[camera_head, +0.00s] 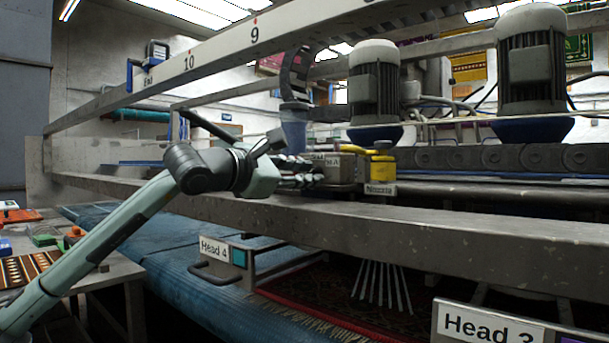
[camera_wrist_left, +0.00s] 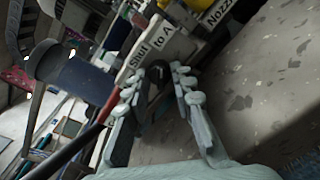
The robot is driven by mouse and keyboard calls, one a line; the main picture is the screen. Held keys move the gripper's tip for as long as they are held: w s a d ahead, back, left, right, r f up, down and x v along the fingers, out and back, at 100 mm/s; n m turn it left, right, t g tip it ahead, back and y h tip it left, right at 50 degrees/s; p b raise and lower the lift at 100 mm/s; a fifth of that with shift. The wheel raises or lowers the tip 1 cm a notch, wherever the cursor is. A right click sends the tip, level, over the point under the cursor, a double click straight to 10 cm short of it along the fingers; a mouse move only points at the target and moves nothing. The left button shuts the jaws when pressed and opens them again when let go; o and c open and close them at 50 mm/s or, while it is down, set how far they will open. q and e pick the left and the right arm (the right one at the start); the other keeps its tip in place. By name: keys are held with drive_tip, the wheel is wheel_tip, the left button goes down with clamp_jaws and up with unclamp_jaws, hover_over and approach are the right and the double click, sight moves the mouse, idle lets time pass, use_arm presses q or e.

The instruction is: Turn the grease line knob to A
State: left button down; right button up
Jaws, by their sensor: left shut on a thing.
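My left gripper (camera_head: 308,172) reaches in from the left to a grey block (camera_head: 340,168) on the machine's beam. In the left wrist view my left gripper (camera_wrist_left: 168,78) has its two padded fingers on either side of a small dark knob (camera_wrist_left: 157,76), shut on it. The knob's far side and its pointer are hidden, so I cannot tell its setting. In the head view the fingers hide the knob. My right gripper is not in view.
A yellow fitting (camera_head: 382,168) with a "Nozzle" label (camera_head: 380,189) stands just right of the block. The long grey beam (camera_head: 450,225) runs below. A dark blue cylinder (camera_wrist_left: 75,75) is close to the left finger. Motors (camera_head: 375,85) stand behind.

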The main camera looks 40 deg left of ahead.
use_arm(q)
drive_tip(key=shift+m, duration=0.5)
drive_tip(key=c, duration=1.3)
unclamp_jaws()
drive_tip(key=shift+s+a+f, duration=0.1)
drive_tip(key=shift+s+a, duration=0.1)
drive_tip(key=shift+s, duration=0.35)
drive_tip(key=shift+s+d, duration=0.1)
drive_tip(key=shift+s, duration=0.95)
drive_tip(key=s, duration=0.6)
drive_tip(key=s+a+r, duration=0.1)
drive_tip(key=s, duration=0.1)
drive_tip(key=shift+s, duration=0.4)
